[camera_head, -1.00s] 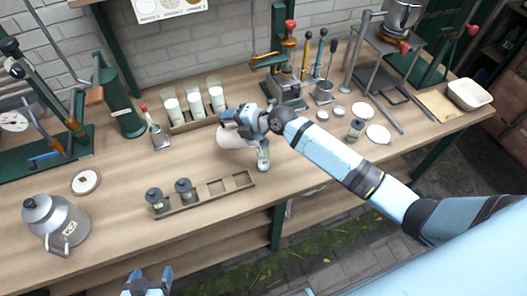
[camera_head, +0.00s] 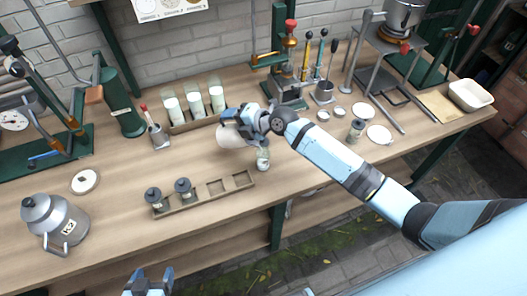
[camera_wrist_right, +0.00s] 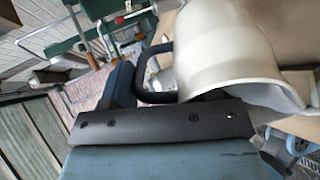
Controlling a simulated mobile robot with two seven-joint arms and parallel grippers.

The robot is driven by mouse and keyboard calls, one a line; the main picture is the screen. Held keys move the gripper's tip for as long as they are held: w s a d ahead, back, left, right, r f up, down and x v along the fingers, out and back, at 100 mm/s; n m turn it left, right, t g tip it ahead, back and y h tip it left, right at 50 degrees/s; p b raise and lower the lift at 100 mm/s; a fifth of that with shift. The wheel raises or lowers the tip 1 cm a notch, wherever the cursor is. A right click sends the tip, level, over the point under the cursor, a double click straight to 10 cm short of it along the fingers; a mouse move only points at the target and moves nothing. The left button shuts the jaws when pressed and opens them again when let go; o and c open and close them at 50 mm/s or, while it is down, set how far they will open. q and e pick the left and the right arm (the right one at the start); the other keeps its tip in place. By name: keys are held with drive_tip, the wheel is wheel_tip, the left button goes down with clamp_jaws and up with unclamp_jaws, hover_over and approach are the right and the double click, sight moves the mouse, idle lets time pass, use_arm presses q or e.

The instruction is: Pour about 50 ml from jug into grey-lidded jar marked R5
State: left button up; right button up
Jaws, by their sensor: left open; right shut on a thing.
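The cream jug (camera_head: 232,137) hangs tilted above the bench, its mouth side close to a small open glass jar (camera_head: 262,160). My right gripper (camera_head: 231,117) is shut on the jug's handle. In the right wrist view the jug (camera_wrist_right: 235,50) and its dark handle (camera_wrist_right: 148,82) fill the middle, with the jug tipped. The glass jar stands on the bench just behind the wooden rack; pale contents show, but the level and any label are unreadable. No stream can be made out. My left gripper (camera_head: 150,282) is open and empty at the bottom edge, in front of the bench.
The wooden rack (camera_head: 206,201) holds two dark-lidded jars (camera_head: 153,197) (camera_head: 183,187) and two empty slots. A metal kettle (camera_head: 56,222) stands left. White-filled glasses (camera_head: 195,103) stand behind. Another jar (camera_head: 356,130) and pale discs (camera_head: 379,135) lie right. Bare bench lies left of the rack.

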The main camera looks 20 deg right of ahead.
drive_tip(key=shift+s+d+r+b, duration=0.15)
drive_tip(key=shift+r+b, duration=0.1)
drive_tip(key=shift+b, duration=0.25)
idle(1.3)
